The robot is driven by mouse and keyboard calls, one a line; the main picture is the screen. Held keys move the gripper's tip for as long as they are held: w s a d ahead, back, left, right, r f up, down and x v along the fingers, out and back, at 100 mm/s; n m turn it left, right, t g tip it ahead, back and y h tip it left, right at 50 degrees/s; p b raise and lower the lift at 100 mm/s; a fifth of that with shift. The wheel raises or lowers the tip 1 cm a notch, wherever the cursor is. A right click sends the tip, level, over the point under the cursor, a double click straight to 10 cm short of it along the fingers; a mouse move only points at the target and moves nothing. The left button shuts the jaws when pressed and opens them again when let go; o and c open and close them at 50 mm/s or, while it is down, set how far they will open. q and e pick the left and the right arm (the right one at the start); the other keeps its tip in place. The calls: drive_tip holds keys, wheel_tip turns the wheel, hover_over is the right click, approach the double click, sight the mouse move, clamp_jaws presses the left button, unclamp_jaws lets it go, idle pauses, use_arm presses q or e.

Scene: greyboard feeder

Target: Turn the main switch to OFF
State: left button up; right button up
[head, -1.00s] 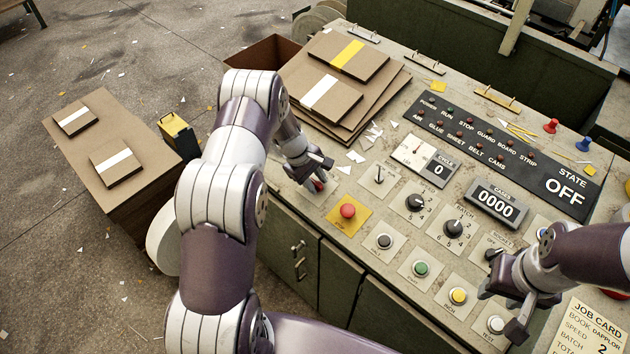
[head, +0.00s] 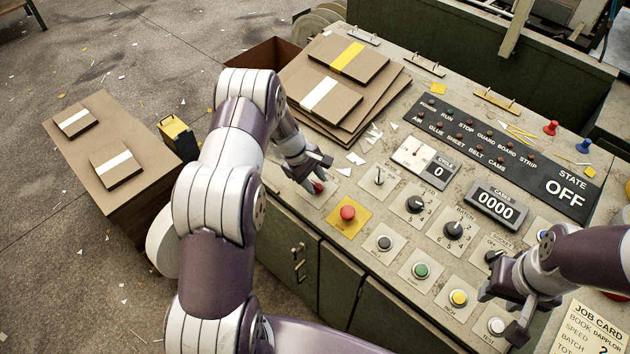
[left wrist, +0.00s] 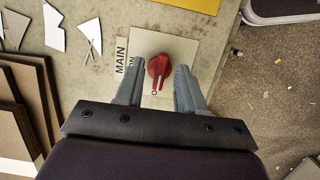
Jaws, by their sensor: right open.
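The main switch is a red rotary knob (left wrist: 159,70) on a pale plate beside a label reading MAIN, with a small O mark close by. Its setting is hard to read. In the head view only a bit of the red knob (head: 318,187) shows below my left gripper (head: 318,172). In the left wrist view my left gripper (left wrist: 157,88) is open, with one finger on each side of the knob and small gaps between. My right gripper (head: 502,312) is open and empty over the lower right of the panel, near the white test button.
A red button on a yellow plate (head: 348,213) is close to the right of my left gripper. Stacked greyboards (head: 380,103) lie behind it. Several knobs and buttons fill the panel. A black display strip (head: 490,150) shows STATE OFF; a counter (head: 496,207) reads 0000.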

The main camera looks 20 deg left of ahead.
use_arm(q)
drive_tip(key=b+v, duration=0.1)
drive_tip(key=v, duration=1.1)
drive_tip(key=s+d+r+m+y, duration=0.1)
drive_tip(key=s+d+m, duration=0.4)
drive_tip(key=s, duration=0.5)
drive_tip(key=s+d+r+m+y, duration=0.2)
drive_tip(key=s+d+r+m, duration=0.2)
drive_tip(key=s+m, duration=0.5)
drive_tip(key=shift+s+d+y, duration=0.3)
drive_tip(key=shift+s+d, duration=0.55)
drive_tip(key=shift+d, duration=0.1)
drive_tip(key=shift+s+r, duration=0.1)
